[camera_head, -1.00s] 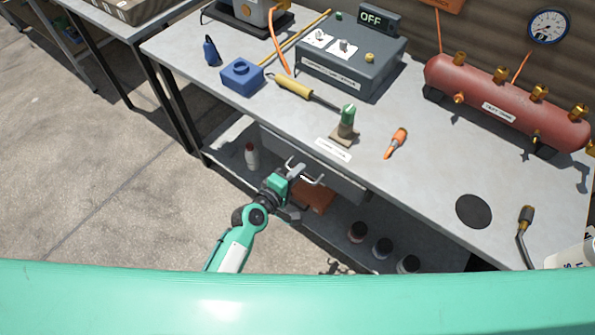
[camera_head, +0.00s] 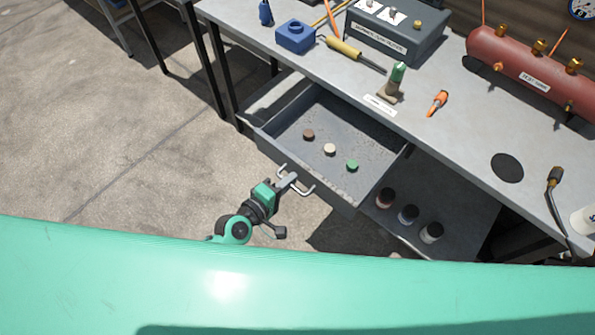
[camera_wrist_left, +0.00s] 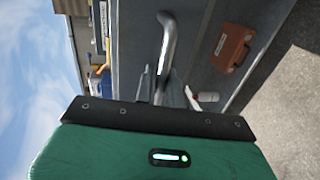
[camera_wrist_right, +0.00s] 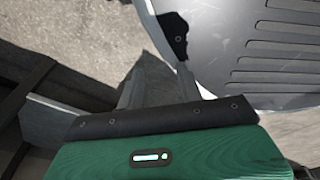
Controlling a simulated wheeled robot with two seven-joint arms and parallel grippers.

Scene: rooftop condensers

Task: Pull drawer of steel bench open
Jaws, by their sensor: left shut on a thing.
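The grey drawer (camera_head: 330,116) of the steel bench (camera_head: 453,140) stands pulled well out, with its inside in view. Three small round caps lie in it: brown (camera_head: 308,135), cream (camera_head: 330,149) and green (camera_head: 351,166). My left gripper (camera_head: 286,183) is shut on the bar handle (camera_head: 307,191) at the drawer's front. The left wrist view also shows the handle (camera_wrist_left: 168,38) between its fingers. My right gripper (camera_wrist_right: 160,88) shows only in the right wrist view, with its fingers apart and nothing between them.
A red tank (camera_head: 520,70), a grey control box (camera_head: 397,35), a blue block (camera_head: 295,37) and an orange-handled tool (camera_head: 437,102) are on the benchtop. Open concrete floor (camera_head: 100,140) lies to the left.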

